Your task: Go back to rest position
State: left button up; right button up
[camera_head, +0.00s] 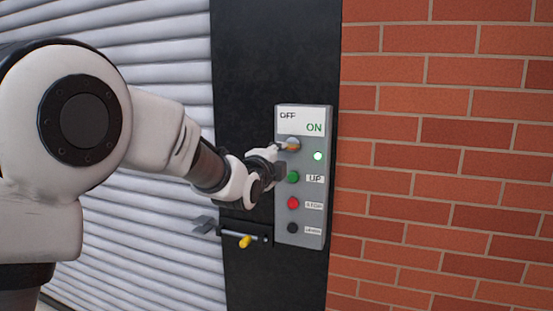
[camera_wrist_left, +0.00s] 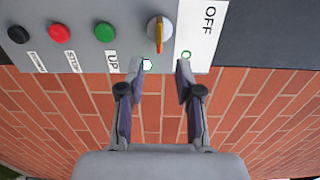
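A grey control panel (camera_head: 312,236) is fixed to a dark post. It has an OFF/ON selector knob (camera_head: 292,142), a lit green lamp (camera_head: 318,156), a green UP button (camera_head: 293,177), a red STOP button (camera_head: 293,203) and a black button (camera_head: 292,228). My left gripper (camera_head: 283,157) is just in front of the panel, by the knob. In the left wrist view the left gripper (camera_wrist_left: 160,66) has its fingers apart with nothing between them; the knob (camera_wrist_left: 158,30) with its yellow-orange pointer lies beyond the fingertips. My right gripper is not in view.
A latch with a yellow handle (camera_head: 245,241) sticks out at the panel's lower left. A grey roller shutter (camera_head: 165,60) is on the left, behind my left arm. A red brick wall (camera_head: 450,150) is on the right. The dark post (camera_head: 270,50) stands between them.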

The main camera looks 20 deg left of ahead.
pick_arm(q)
jog(key=shift+s+f, duration=0.1)
jog(key=shift+s, duration=0.75)
